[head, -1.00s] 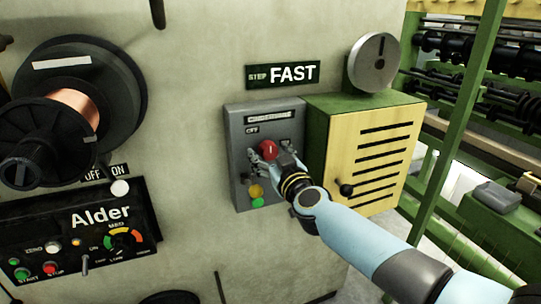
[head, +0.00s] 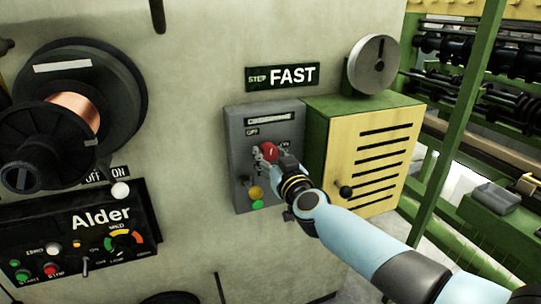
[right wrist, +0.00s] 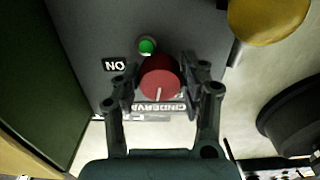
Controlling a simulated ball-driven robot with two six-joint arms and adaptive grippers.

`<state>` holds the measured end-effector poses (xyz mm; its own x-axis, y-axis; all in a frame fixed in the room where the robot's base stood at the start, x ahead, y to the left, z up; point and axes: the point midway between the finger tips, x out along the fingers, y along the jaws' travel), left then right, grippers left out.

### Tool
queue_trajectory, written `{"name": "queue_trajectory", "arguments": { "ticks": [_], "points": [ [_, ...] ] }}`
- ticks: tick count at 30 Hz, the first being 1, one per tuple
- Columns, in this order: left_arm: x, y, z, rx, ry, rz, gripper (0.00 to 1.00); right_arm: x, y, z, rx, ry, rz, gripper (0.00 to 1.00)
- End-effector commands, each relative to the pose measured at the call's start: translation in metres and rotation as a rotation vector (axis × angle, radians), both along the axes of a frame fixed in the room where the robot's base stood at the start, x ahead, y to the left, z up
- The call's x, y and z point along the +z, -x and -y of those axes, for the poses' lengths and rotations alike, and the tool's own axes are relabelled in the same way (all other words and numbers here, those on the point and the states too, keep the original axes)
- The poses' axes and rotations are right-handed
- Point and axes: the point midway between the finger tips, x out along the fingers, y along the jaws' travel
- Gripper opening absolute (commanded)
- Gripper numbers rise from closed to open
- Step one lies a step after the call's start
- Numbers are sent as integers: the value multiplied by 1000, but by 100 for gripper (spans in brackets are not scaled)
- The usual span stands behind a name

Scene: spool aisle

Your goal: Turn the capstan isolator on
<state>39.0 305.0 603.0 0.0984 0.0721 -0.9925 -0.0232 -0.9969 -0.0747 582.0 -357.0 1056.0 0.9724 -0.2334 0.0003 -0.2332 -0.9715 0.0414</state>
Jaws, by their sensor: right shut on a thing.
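The red round knob (head: 268,149) is on the front of a grey switch box (head: 242,170) on the pale wall. The box has OFF and ON labels and a nameplate too small to read surely in the head view. My right gripper (head: 266,157) is at the knob. In the right wrist view the red knob (right wrist: 160,82) is between the two fingers of my right gripper (right wrist: 160,75), which is shut on it. Its white mark points toward the nameplate, and the ON label (right wrist: 114,65) is left of it. A finger may hide OFF there. My left gripper is out of view.
A green-and-yellow slotted cabinet (head: 372,155) stands close at the box's right. The Alder panel (head: 90,240) with lamps and switches and a copper spool (head: 75,110) are at left. A green lamp (right wrist: 147,45) is near the knob. Green racks stand at far right.

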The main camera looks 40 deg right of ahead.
Motion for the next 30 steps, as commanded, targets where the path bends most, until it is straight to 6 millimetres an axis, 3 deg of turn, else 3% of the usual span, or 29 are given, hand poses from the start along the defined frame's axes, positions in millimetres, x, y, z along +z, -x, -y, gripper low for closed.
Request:
{"name": "queue_trajectory", "arguments": {
  "ticks": [30],
  "points": [
    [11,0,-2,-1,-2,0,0,0,0,-3,-1,-924,220,11]
  ]
}}
